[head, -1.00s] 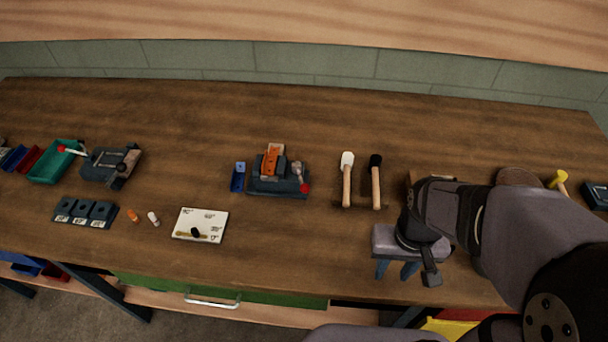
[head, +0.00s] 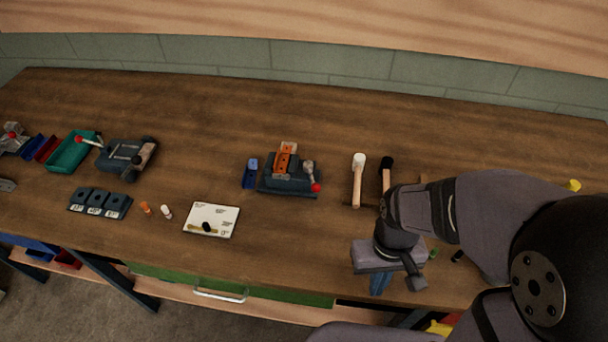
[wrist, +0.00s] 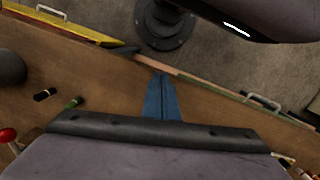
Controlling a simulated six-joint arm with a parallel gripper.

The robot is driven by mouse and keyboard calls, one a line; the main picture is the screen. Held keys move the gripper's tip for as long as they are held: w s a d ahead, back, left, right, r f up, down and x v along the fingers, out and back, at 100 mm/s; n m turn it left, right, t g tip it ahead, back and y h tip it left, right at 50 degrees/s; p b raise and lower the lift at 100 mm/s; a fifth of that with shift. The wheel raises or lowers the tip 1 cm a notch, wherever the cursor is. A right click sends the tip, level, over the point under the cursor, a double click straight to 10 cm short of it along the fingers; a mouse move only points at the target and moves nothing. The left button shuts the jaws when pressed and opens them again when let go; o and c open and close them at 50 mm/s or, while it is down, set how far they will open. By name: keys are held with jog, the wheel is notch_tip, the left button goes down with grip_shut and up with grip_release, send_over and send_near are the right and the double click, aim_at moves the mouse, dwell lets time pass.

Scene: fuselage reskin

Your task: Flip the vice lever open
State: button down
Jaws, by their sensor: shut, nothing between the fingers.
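A dark blue-grey vice-like fixture (head: 290,187) stands mid-bench in the head view with an orange block (head: 285,160) on it. Its short lever has a red knob (head: 316,187) at the front right. A second dark fixture (head: 125,157) at the left also has a red-knobbed lever (head: 84,141). I cannot tell which is the task's vice. My gripper (head: 379,284) is right of the middle fixture, near the bench's front edge, apart from both levers. In the wrist view its blue fingers (wrist: 162,98) are together and empty. A red knob (wrist: 7,135) shows at that view's left edge.
Two mallets, one white-headed (head: 358,175) and one black-headed (head: 386,175), lie right of the middle fixture. A white board (head: 211,219) lies in front of it. A teal tray (head: 70,152) is at the left. The back of the bench is clear.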

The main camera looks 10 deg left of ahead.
aim_at(312, 176)
jog(key=w+a+n, duration=0.1)
jog(key=w+a, duration=0.1)
jog(key=a, duration=0.2)
jog(key=w+a+n+p, duration=0.1)
jog(key=w+a+n, duration=0.1)
jog(key=a, duration=0.3)
jog(key=w+a+n, duration=0.1)
jog(key=w+a, duration=0.3)
jog(key=shift+w+a+f+t, duration=0.1)
jog(key=shift+a+f+t, duration=0.15)
jog(key=shift+a+t, duration=0.05)
jog(key=w+a+r+n+t+p, duration=0.1)
jog(key=w+a+r+n, duration=0.3)
jog(key=w+a, duration=0.6)
jog(key=w+a+r+n+t, duration=0.1)
jog(key=w+a+r+n, duration=0.35)
jog(key=r, duration=0.45)
jog(key=s+d+r+n+h, duration=0.2)
jog(key=s+d+r+n, duration=0.1)
jog(key=r+n, duration=0.1)
jog(key=shift+d+n+g, duration=0.25)
jog(key=shift+n+g, duration=0.15)
jog(key=shift+n, duration=0.15)
